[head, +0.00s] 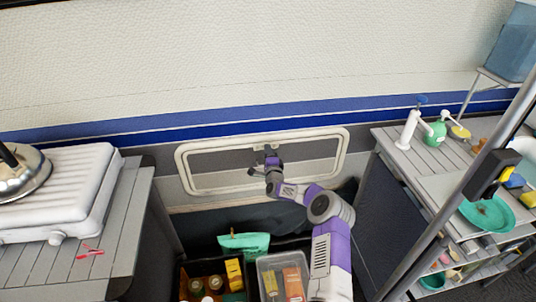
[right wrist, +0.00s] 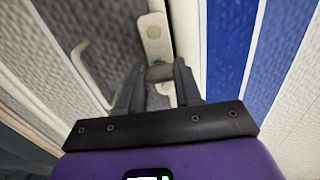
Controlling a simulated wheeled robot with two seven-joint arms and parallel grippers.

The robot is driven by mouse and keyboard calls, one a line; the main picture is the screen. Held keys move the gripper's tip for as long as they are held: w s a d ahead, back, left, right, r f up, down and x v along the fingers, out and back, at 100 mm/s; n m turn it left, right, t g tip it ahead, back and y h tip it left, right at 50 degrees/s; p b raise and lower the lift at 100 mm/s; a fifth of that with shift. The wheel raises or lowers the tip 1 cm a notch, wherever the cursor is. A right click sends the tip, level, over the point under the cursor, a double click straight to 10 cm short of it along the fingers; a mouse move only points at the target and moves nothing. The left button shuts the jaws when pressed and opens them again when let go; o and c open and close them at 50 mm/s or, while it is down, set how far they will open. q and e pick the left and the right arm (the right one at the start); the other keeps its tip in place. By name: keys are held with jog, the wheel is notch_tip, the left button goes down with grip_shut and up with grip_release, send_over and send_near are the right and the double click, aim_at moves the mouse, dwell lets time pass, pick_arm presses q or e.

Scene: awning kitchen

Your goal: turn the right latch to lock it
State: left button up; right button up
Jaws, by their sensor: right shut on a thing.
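My right gripper (head: 270,158) reaches up to the top part of the white-framed hatch in the wall, near its middle. In the right wrist view, my right gripper (right wrist: 160,75) has its two dark fingers around the lower end of the right latch. The pale, rounded upper part of the right latch (right wrist: 154,35) shows beyond the fingertips, close to the hatch frame. The held end is partly hidden by the fingers. In the head view the latch is too small and too covered to read its angle. My left gripper is not in view.
The hatch's white frame (head: 181,165) surrounds a grey panel. A white stove (head: 75,185) stands on the left counter. Open crates with bottles and boxes sit below the hatch, near my arm. A shelf unit with a green dish (head: 487,212) stands at right.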

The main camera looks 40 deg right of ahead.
jog(key=o, duration=1)
jog(key=shift+o, duration=0.2)
jog(key=p+v, duration=0.2)
jog(key=v, duration=0.5)
jog(key=shift+s+p, duration=0.25)
jog(key=shift+p, duration=0.1)
jog(key=shift+a, duration=0.15)
